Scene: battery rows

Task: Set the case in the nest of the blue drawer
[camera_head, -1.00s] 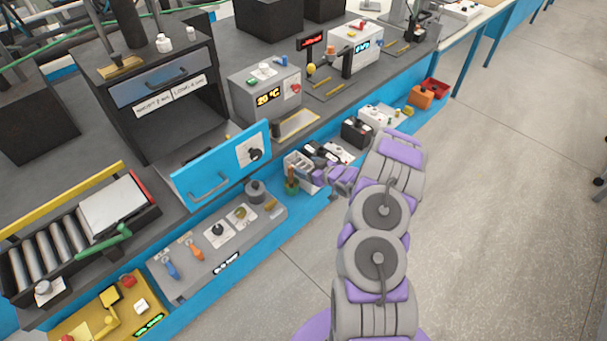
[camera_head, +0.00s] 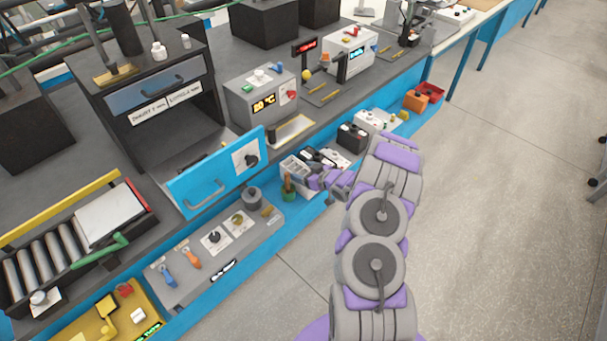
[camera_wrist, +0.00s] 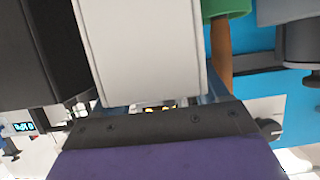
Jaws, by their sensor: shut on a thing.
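The case (camera_wrist: 140,50) is a pale grey box filling the middle of the wrist view. My gripper (camera_wrist: 155,104) is shut on it. In the head view my gripper (camera_head: 322,178) is low over the blue front ledge, right of the drawer; the pale box (camera_head: 294,166) at its tip appears to be the same case, partly hidden. The blue drawer (camera_head: 190,190) stands pulled out at the left, with a handle and a dark knob on a white plate. Its nest is mostly hidden behind the tall front.
A green pot with a brown handle (camera_head: 288,190) stands close left of my gripper and shows in the wrist view (camera_wrist: 225,8). Black battery blocks (camera_head: 352,137) stand behind it on the ledge. A grey control panel (camera_head: 210,245) lies below the drawer. The floor at right is free.

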